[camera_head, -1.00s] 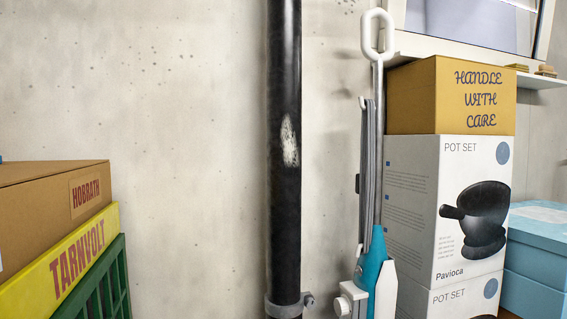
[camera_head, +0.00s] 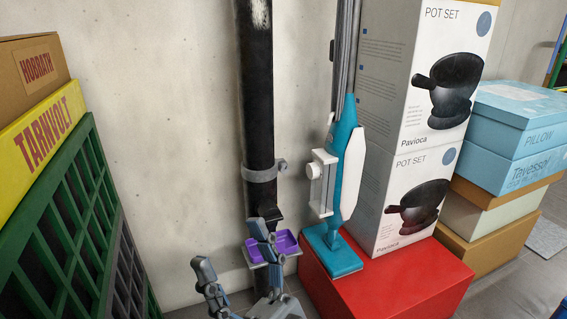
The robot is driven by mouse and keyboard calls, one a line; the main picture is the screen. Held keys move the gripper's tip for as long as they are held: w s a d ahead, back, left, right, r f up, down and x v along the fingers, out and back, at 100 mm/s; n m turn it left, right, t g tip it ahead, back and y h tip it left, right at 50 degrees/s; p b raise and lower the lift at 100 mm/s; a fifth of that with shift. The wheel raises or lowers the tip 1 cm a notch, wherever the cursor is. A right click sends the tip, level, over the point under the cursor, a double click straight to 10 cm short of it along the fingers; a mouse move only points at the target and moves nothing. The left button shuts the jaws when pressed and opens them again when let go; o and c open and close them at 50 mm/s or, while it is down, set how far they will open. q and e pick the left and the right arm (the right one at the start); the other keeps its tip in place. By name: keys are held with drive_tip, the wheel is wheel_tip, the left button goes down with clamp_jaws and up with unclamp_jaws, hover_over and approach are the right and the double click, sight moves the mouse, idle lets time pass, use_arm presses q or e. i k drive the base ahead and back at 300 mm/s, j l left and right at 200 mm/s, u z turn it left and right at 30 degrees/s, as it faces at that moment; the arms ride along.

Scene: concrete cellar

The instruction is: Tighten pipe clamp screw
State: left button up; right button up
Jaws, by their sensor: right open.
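A black vertical pipe (camera_head: 257,110) stands against the wall in the middle of the head view. A grey pipe clamp (camera_head: 260,175) circles it, with a small lug and screw end (camera_head: 282,166) sticking out on its right side. My right gripper (camera_head: 231,246) is at the bottom, below the clamp and apart from it. Its two jointed fingers are spread open, with nothing seen between them. The right finger overlaps the pipe's lower end in the picture. My left gripper is not in view.
A purple tray (camera_head: 287,243) sits behind the gripper. A teal and white steam mop (camera_head: 347,165) stands on a red box (camera_head: 400,285) close right of the pipe. Stacked pot set boxes (camera_head: 385,110) are further right. Green crates (camera_head: 62,215) stand left. The wall left of the pipe is bare.

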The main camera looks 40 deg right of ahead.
sight(284, 168)
drive_tip(key=k, duration=0.25)
drive_tip(key=k+l, duration=0.1)
drive_tip(key=l, duration=1.65)
drive_tip(key=i+l, duration=0.2)
drive_tip(key=l, duration=0.15)
drive_tip(key=i+l, duration=0.15)
drive_tip(key=l, duration=0.2)
drive_tip(key=i+l+z, duration=0.1)
drive_tip(key=l, duration=0.25)
drive_tip(key=i, duration=0.1)
